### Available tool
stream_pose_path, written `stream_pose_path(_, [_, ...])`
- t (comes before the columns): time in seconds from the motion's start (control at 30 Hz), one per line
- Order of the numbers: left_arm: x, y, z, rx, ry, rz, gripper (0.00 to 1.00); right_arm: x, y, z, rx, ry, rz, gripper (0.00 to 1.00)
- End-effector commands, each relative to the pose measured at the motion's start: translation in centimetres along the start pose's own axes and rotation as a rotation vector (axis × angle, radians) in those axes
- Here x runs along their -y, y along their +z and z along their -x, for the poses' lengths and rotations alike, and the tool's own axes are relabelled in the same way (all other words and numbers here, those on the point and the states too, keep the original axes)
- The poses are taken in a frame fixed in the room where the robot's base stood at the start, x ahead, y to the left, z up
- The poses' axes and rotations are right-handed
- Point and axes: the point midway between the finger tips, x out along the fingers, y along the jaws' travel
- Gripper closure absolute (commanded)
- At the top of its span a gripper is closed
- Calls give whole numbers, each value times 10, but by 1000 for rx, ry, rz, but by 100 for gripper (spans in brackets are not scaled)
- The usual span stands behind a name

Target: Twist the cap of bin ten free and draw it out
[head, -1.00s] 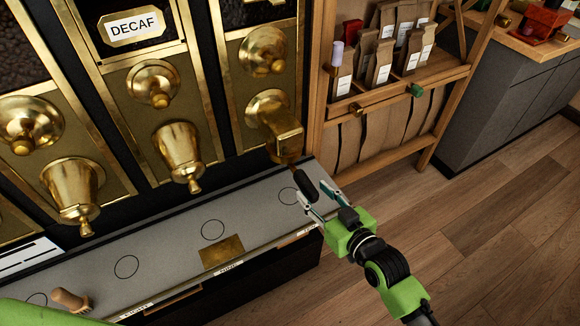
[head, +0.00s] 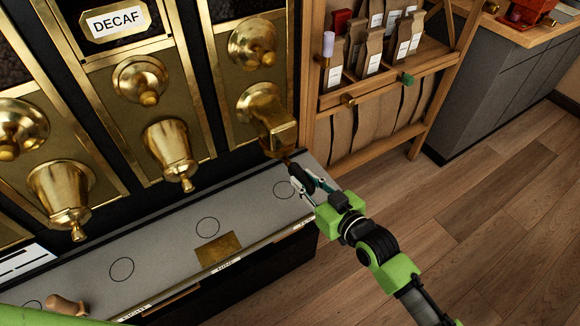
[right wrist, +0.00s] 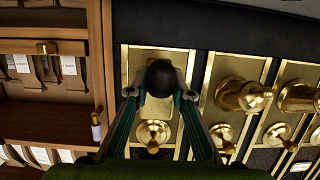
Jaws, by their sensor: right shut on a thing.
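The rightmost bin, above the ledge label that seems to read TEN (head: 299,226), has a brass fitting (head: 268,118) with a squared end. A black handle (head: 299,175) sticks out below it, towards me. My right gripper (head: 305,184) is shut on this handle, a finger on each side. In the right wrist view the handle's round black end (right wrist: 159,76) sits between the fingertips (right wrist: 160,94), in front of the brass plate. The fitting is mostly hidden there. The handle still appears joined to the fitting. My left gripper is out of view.
Brass spouts (head: 169,150) and round knobs (head: 140,80) line the bins to the left. A grey ledge (head: 165,240) with ring marks runs below. A wooden shelf (head: 345,98) with paper bags stands close on the right. The floor right of my arm is clear.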

Motion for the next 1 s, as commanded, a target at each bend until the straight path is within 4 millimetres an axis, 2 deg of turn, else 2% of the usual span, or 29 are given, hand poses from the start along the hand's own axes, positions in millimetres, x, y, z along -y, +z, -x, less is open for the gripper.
stream_pose_path(0.27, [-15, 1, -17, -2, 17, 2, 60, -11, -1, -1, -6, -62, 22, 100])
stream_pose_path(1.0, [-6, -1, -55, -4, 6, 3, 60, -21, -4, -3, -12, -161, 43, 100])
